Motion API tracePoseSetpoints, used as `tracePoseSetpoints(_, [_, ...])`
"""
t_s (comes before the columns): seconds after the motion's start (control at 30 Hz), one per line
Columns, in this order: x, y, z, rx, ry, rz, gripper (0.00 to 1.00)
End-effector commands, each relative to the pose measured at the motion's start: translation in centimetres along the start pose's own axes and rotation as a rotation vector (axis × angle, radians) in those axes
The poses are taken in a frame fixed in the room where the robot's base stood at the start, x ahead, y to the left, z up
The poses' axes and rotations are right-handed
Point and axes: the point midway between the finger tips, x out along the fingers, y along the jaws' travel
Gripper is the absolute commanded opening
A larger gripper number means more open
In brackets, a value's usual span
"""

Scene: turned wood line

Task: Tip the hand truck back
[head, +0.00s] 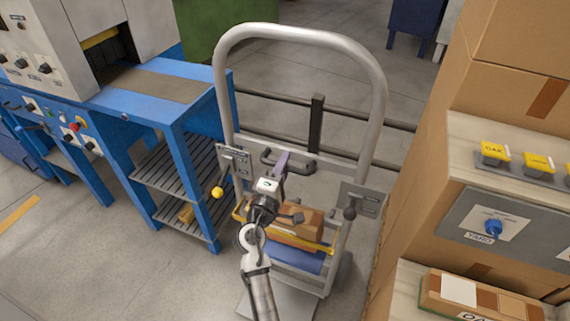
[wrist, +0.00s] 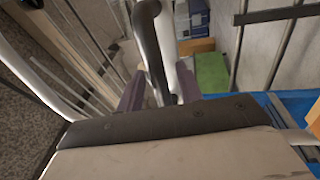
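The hand truck (head: 378,95) has a tall grey tubular frame and stands upright on the floor. A short black handle (head: 301,168) is fixed across its middle; the wrist view shows a dark bar (wrist: 152,42) running between my fingers. My gripper (head: 281,163) is at this handle, with purple fingers. In the wrist view my gripper (wrist: 160,90) has its fingers apart on either side of the bar, with a small gap at the right finger. Cardboard boxes (head: 300,225) sit low on the truck behind a yellow strap (head: 310,243). My arm hides part of the load.
A blue machine bench (head: 180,100) with slatted shelves stands close on the left. Stacked cartons and a panel with a blue knob (head: 493,228) stand close on the right. A dark rail (head: 317,120) runs behind the truck. A yellow-knobbed lever (head: 217,192) sticks out at the truck's left.

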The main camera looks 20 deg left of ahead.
Motion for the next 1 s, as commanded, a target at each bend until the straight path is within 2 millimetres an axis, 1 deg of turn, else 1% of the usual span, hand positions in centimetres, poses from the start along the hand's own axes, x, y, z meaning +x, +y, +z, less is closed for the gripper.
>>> tracePoseSetpoints(0.03, [0.0, 0.0, 0.0, 0.0, 0.0, 0.0, 0.29])
tracePoseSetpoints(0.2, [0.0, 0.0, 0.0, 0.0, 0.0, 0.0, 0.07])
tracePoseSetpoints(0.27, [0.0, 0.0, 0.0, 0.0, 0.0, 0.0, 0.0])
tracePoseSetpoints(0.47, [0.0, 0.0, 0.0, 0.0, 0.0, 0.0, 0.0])
tracePoseSetpoints(0.57, [0.3, 0.0, 0.0, -0.001, -0.001, 0.001, 0.0])
tracePoseSetpoints(0.67, [1.8, -0.1, -0.1, -0.003, -0.002, 0.003, 0.0])
tracePoseSetpoints(0.87, [6.8, -0.5, -0.2, -0.003, -0.001, 0.004, 0.0])
tracePoseSetpoints(1.0, [10.2, -1.1, -0.3, -0.003, 0.0, 0.002, 0.0])
